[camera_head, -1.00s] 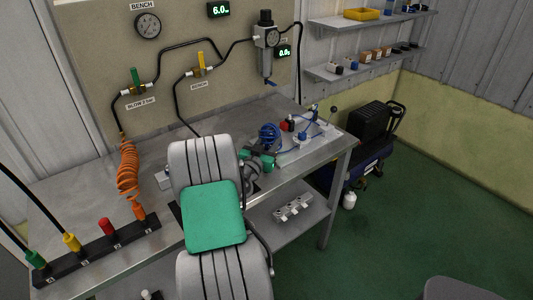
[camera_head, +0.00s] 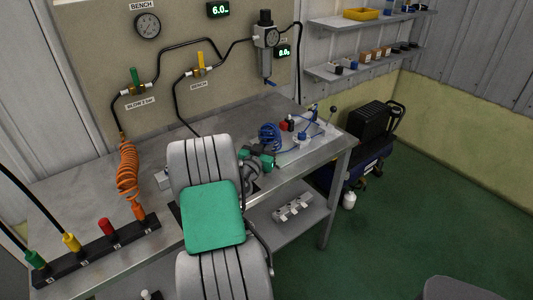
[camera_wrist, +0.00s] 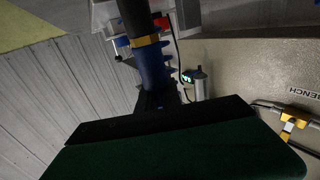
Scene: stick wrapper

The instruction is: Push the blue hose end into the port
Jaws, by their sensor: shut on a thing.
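In the head view my gripper (camera_head: 264,162) is low over the right part of the bench, partly hidden by my arm. A coiled blue hose (camera_head: 269,137) shows just behind it. In the wrist view a blue cylindrical piece with a gold ring and a black length above it, apparently the blue hose end (camera_wrist: 152,65), stands in front of my gripper (camera_wrist: 157,97). My gripper is shut on it, though the dark green gripper body hides much of the grasp. I cannot make out the port or whether the hose end touches it.
The metal bench carries a fixture (camera_head: 306,138) with blue and red parts at its right end. A rack (camera_head: 97,252) with green, yellow, red and orange connectors lies at the left. An orange coil (camera_head: 128,170) hangs near it. A compressor (camera_head: 368,130) stands on the floor.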

